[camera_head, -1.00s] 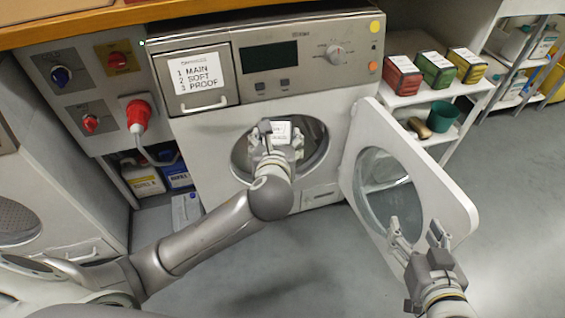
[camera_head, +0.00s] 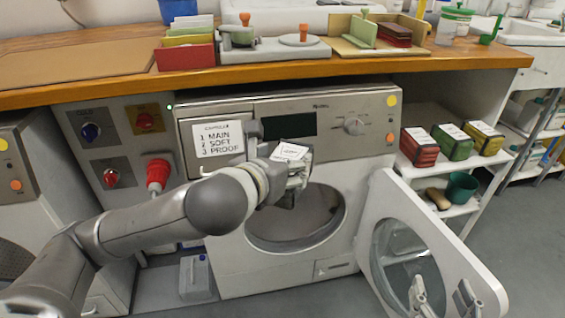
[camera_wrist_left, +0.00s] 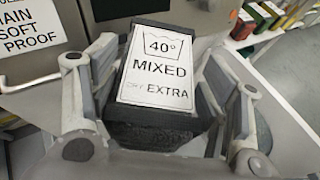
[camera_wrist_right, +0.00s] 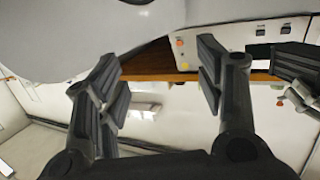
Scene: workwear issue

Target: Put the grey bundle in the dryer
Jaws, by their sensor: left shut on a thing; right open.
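My left gripper (camera_head: 291,172) is shut on the dark grey bundle (camera_wrist_left: 150,135). In the left wrist view the bundle sits between both fingers, its white label reading "40° MIXED DRY EXTRA" upward. In the head view the bundle's label (camera_head: 289,151) shows in front of the middle machine, above its round opening (camera_head: 295,225). That machine (camera_head: 245,272) has a "1 MAIN 2 SOFT 3 PROOF" drawer, and its door (camera_head: 470,255) hangs open to the right. No readable marking says which machine is the dryer. My right gripper (camera_head: 441,292) is open and empty by the door window.
Another machine (camera_head: 18,165) stands at the far left. A wooden worktop (camera_head: 350,68) runs above. A red plug (camera_head: 157,174) sticks out beside the drawer. Shelves with boxes (camera_head: 419,147) stand right of the middle machine. Grey floor lies in front.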

